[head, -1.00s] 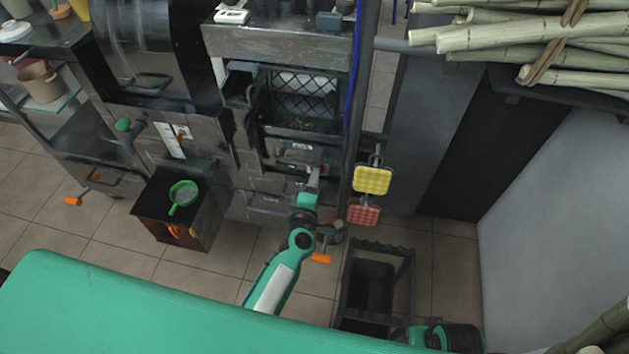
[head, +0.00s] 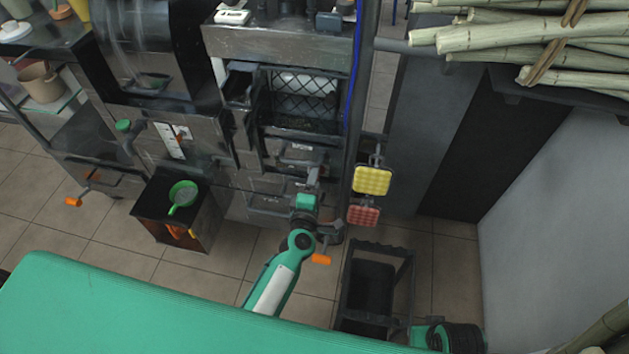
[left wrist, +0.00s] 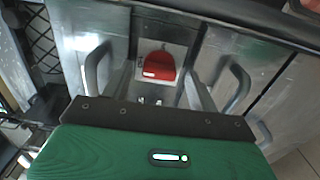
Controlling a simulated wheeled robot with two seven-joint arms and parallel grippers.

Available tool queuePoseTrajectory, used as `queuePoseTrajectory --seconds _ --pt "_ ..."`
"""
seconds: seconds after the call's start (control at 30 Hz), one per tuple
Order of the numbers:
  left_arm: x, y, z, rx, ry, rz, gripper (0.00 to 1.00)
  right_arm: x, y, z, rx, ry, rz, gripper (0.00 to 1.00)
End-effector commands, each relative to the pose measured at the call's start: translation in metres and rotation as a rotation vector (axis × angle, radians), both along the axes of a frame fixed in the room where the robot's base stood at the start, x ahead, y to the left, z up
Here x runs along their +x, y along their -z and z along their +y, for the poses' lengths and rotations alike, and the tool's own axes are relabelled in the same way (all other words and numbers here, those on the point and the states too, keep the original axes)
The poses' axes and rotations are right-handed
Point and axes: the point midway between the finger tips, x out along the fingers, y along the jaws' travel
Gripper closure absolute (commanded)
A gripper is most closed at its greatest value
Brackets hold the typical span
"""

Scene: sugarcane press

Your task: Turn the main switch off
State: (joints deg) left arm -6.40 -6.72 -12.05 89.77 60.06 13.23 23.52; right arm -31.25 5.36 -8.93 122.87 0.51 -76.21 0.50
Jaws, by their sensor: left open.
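The main switch (left wrist: 158,66) is a red rocker on a pale plate in the machine's grey metal front, in the left wrist view. My left gripper (left wrist: 158,90) is open, with one finger on each side below the switch and nothing held between them. Whether a finger touches the switch, I cannot tell. In the head view, my left gripper (head: 313,177) is at the lower front of the press; the switch cannot be made out clearly there.
Metal handles (left wrist: 236,88) flank the switch. A yellow waffle-like pad (head: 372,180) and a red one hang to the right. A black stand (head: 368,290) is below them. A black box with a green strainer (head: 182,195) is at left. Sugarcane stalks (head: 545,35) lie upper right.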

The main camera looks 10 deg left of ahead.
Motion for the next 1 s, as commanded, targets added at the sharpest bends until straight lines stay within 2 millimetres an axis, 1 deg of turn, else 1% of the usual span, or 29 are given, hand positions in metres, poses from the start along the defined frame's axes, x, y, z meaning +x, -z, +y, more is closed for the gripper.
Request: queuePoseTrajectory --seconds 0.17,0.27,0.37,0.7,0.83,1.0 --pt "-0.003 0.000 0.000 0.001 0.000 0.000 0.40 0.000 0.000 0.000 0.000 0.000 0.001 0.64" --pt "-0.013 0.001 0.000 0.001 0.000 0.001 0.40 0.000 0.000 0.000 0.001 0.001 0.000 0.64" --pt "-0.028 0.001 0.000 0.001 0.000 0.002 0.40 0.000 0.000 0.001 0.001 0.001 -0.001 0.64" --pt "-0.097 0.001 0.000 0.002 0.001 0.002 0.40 0.000 0.001 0.001 0.002 0.000 0.000 0.64" --pt "-0.118 0.001 0.000 0.001 0.001 0.002 0.40 0.001 -0.002 0.001 0.003 0.001 -0.007 0.64" --pt "-0.134 0.000 0.000 0.000 0.000 0.001 0.40 0.003 -0.008 0.001 0.005 0.001 -0.016 0.64"
